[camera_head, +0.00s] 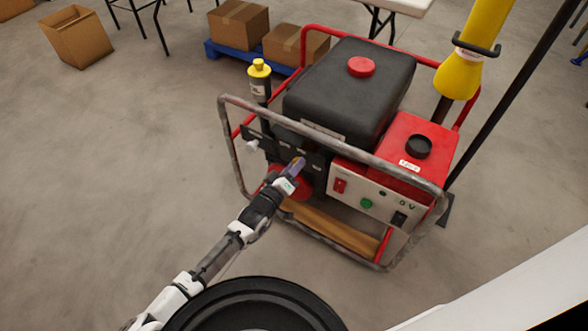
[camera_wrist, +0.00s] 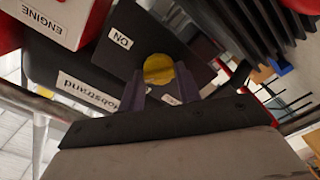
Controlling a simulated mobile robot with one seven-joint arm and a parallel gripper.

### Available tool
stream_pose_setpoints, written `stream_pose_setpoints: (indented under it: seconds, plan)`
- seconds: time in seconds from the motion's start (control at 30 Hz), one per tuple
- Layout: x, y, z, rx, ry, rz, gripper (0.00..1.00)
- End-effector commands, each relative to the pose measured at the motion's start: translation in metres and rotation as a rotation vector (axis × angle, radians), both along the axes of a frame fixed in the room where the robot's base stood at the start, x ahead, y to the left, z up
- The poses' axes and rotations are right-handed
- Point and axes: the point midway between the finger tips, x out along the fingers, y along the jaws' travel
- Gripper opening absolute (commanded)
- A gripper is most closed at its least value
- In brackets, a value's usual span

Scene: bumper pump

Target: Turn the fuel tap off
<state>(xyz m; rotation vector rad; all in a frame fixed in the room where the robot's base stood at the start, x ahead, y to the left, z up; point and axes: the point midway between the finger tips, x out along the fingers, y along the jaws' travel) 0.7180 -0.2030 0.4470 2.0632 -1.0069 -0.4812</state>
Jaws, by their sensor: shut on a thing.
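The fuel tap is a small round yellow knob (camera_wrist: 158,69) on a dark plate in the wrist view. An "ON" label (camera_wrist: 122,41) is on the plate just up and left of it. My gripper (camera_wrist: 160,88) has its two purple fingers shut on the knob, one on each side. In the head view my gripper (camera_head: 296,166) reaches to the front of the machine, below the black tank (camera_head: 350,85). The knob is mostly hidden there by the fingers. Which way its handle points cannot be told.
A metal frame tube (camera_head: 228,130) runs around the machine close to my arm. A panel with a red switch (camera_head: 340,185) and green button (camera_head: 366,203) is to the right. An "ENGINE" label (camera_wrist: 52,25) shows in the wrist view.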

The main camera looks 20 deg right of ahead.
Motion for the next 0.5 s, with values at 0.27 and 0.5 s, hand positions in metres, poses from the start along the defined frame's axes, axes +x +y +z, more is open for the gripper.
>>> stream_pose_setpoints:
  seconds: [0.27,0.5]
  plan:
    - [0.0005,0.0008,-0.0032,-0.161,0.206,0.0,0.11]
    - [0.0009,0.0012,-0.0039,-0.282,0.363,0.001,0.11]
